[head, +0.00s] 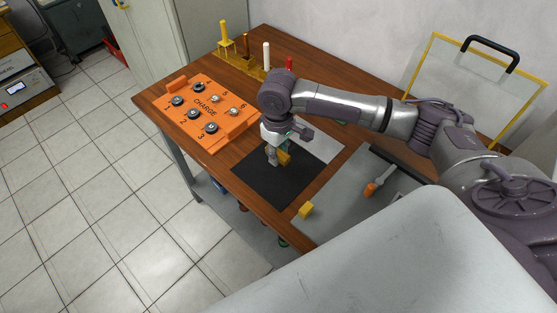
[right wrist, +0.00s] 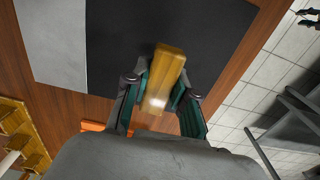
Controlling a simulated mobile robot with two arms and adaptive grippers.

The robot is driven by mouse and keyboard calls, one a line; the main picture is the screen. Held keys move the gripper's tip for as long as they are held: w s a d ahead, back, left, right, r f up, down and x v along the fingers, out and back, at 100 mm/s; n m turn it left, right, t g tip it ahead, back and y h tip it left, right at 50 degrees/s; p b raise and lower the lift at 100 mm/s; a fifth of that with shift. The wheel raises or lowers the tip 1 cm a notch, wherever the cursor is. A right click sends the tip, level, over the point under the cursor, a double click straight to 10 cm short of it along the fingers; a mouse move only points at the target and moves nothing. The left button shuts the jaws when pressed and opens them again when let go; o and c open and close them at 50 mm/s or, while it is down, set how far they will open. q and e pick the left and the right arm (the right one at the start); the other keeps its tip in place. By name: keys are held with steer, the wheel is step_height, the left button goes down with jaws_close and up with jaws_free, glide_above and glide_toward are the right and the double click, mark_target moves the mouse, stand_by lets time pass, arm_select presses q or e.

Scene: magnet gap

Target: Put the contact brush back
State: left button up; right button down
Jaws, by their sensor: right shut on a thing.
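My right gripper (head: 277,160) is over the black mat (head: 262,183) on the wooden table. In the right wrist view its two fingers (right wrist: 158,100) are closed around a yellow-brown block-shaped piece (right wrist: 168,68). The piece also shows in the head view (head: 285,158), below the fingers. I cannot tell for sure whether it is the contact brush, or whether it touches the mat. A yellow rack (head: 252,71) stands at the table's back edge, with yellow, brown, white and red upright pieces along it. My left gripper is not in view.
An orange tray (head: 203,105) marked CHARGE holds several round metal parts at the left. A grey mat (head: 340,205) on the right bears a small yellow block (head: 305,210) and an orange-handled tool (head: 372,189). A yellow-framed clear panel (head: 450,75) stands behind.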

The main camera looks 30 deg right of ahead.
mark_target(278, 168)
steer(key=shift+f, duration=1.8)
steer(key=shift+s, duration=0.1)
steer(key=c, duration=1)
jaws_free()
steer(key=shift+f, duration=0.1)
steer(key=shift+o, duration=0.2)
step_height(278, 168, up, 12)
steer(key=shift+r, duration=0.15)
